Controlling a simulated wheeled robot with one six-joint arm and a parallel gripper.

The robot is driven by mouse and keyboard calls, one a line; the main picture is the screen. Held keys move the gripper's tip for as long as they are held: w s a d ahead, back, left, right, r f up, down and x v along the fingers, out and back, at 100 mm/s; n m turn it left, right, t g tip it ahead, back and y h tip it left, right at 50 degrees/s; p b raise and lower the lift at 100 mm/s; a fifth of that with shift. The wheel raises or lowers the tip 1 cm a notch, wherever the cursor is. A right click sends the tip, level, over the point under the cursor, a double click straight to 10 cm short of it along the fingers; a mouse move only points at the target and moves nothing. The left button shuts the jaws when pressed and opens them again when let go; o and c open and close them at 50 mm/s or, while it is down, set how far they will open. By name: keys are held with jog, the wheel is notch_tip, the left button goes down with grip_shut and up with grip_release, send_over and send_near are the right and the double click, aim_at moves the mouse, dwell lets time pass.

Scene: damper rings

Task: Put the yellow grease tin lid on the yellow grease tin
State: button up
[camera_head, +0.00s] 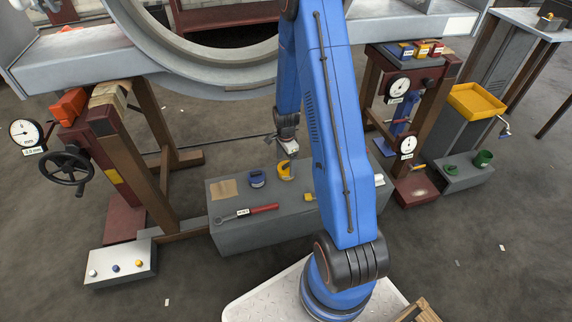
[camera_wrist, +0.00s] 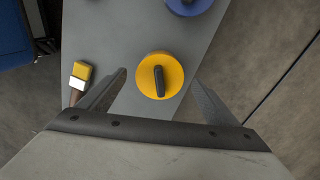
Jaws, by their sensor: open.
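The yellow grease tin lid (camera_wrist: 160,75) is a round yellow disc with a black bar handle, seen from above in the wrist view. In the head view a yellow body shows on the grey box, and the lid appears to sit level on the yellow grease tin (camera_head: 286,174). From above the lid hides most of the tin, so I cannot tell exactly how it is seated. My gripper (camera_head: 289,150) is open above it, pointing down. In the wrist view the two fingers stand apart on either side of the lid, not touching it.
A blue tin (camera_head: 257,180) stands just left of the yellow one. A red-handled tool (camera_head: 250,213) and a yellow-and-white brush (camera_wrist: 81,75) lie on the same grey box (camera_head: 235,235). A green tin (camera_head: 483,158) and green lid (camera_head: 451,169) are on another box at right.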

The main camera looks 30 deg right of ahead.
notch_tip(320, 180, up, 16)
dwell(0.6)
dwell(0.7)
